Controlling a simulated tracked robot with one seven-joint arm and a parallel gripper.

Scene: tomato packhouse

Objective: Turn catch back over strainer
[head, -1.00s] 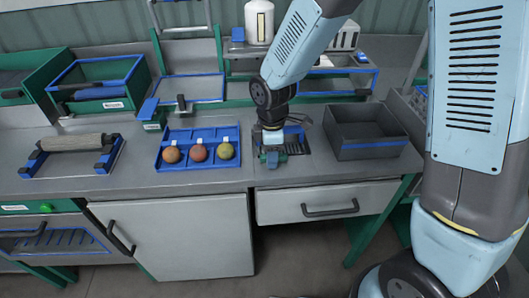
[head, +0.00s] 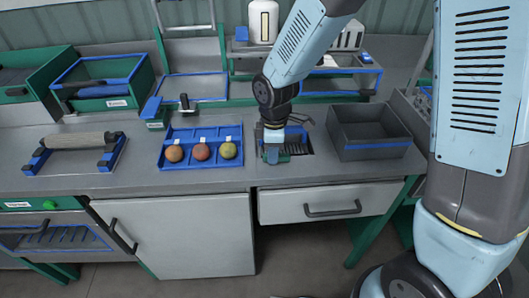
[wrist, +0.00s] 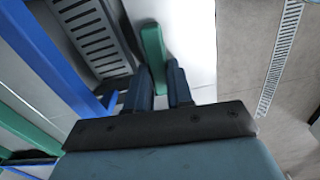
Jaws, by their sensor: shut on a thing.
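In the head view my gripper (head: 272,153) points down at the strainer's left front, hiding much of the catch.
A blue tray (head: 166,160) with three tomatoes lies left of the strainer. A grey open bin (head: 370,152) stands close on the right. A blue bar (wrist: 55,60) runs along the left of the wrist view. A closed drawer (head: 285,206) is below the worktop.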

